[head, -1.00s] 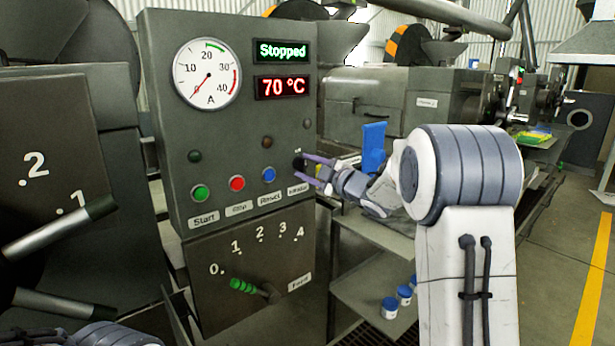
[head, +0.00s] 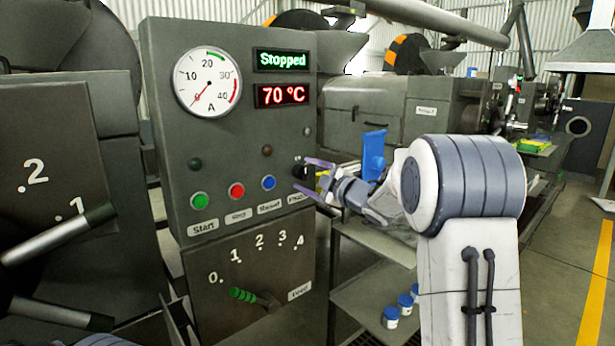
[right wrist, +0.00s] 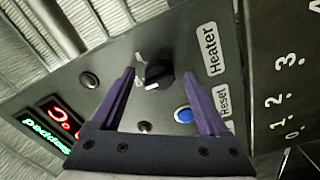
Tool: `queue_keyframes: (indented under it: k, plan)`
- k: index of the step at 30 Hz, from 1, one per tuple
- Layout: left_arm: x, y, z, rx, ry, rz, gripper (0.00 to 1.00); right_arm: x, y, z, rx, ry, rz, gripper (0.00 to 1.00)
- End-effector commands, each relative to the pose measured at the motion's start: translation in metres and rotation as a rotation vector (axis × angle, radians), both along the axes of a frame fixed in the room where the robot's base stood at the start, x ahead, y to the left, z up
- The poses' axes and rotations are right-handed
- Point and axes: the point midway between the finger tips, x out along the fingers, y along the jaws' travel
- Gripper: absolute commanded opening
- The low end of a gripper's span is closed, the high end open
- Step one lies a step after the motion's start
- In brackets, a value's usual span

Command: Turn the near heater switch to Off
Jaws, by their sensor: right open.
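The near heater switch is a black rotary knob (right wrist: 158,73) beside the "Heater" label (right wrist: 211,50) in the right wrist view. A white mark shows on its edge, but I cannot read its setting. In the head view the knob (head: 300,170) is partly covered by my right gripper (head: 302,173) at the lower right of the near panel (head: 235,130). In the right wrist view my right gripper (right wrist: 162,72) is open, with its purple fingers on either side of the knob. Whether they touch it is unclear. My left gripper is out of view.
A blue button (head: 268,182), a red button (head: 236,190) and a green button (head: 199,201) sit left of the knob. The feed lever (head: 243,294) is below. The displays read "Stopped" (head: 282,60) and 70 °C (head: 282,95). A shelf (head: 365,280) stands at right.

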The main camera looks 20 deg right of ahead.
Motion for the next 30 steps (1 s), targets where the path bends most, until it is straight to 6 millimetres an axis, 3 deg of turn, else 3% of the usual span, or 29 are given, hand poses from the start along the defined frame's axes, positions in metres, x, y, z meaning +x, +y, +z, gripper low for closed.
queue_keyframes:
  k: [16, 21, 30]
  plan:
    - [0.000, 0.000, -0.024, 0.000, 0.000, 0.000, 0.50, -0.086, -0.033, -0.001, -0.001, -0.002, -0.004, 0.78]
    - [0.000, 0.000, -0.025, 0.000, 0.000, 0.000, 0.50, -0.096, -0.035, 0.000, -0.001, -0.001, -0.001, 0.78]
    - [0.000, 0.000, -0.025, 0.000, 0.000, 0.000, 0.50, -0.096, -0.035, 0.000, -0.001, 0.000, -0.001, 0.78]
